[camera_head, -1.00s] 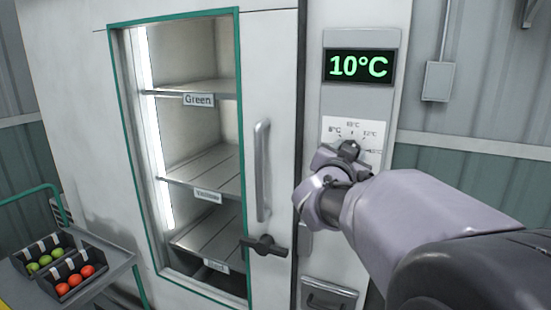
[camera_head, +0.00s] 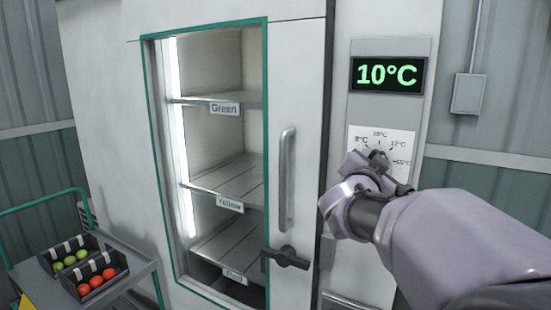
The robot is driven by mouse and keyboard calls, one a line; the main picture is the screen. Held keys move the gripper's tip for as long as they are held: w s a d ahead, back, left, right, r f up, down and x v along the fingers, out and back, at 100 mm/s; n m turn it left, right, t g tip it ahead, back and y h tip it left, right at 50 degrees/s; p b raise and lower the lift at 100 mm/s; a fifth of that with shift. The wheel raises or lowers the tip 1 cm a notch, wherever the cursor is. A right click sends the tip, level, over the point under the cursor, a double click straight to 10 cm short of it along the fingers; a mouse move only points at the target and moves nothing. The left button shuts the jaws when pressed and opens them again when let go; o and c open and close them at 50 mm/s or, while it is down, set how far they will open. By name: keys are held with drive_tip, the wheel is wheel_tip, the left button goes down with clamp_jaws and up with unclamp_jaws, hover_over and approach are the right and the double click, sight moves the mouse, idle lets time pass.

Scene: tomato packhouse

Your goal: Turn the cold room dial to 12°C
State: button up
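The cold room's display (camera_head: 388,75) reads 10°C in green digits. Below it is a white dial plate (camera_head: 403,139) with marks for 8°C, 10°C, 12°C and 15°C. My gripper (camera_head: 368,163) is in front of the lower part of this plate, at the dial. The dial knob itself is mostly or wholly hidden behind my gripper, so its pointer cannot be read. I cannot tell whether the fingers are closed on the knob.
The cold room door (camera_head: 300,150) has a vertical handle (camera_head: 287,180) and a dark latch (camera_head: 285,257). Shelves labelled Green, Yellow and Red show through its window. A cart (camera_head: 135,265) at lower left carries black trays of green and red tomatoes. A grey box (camera_head: 468,94) hangs on the right wall.

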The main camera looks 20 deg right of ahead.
drive_tip(key=o, duration=1.4)
drive_tip(key=shift+c, duration=0.2)
drive_tip(key=p+v, duration=0.3)
drive_tip(key=v, duration=1.4)
drive_tip(key=shift+a+p, duration=0.25)
drive_tip(key=shift+p, duration=0.1)
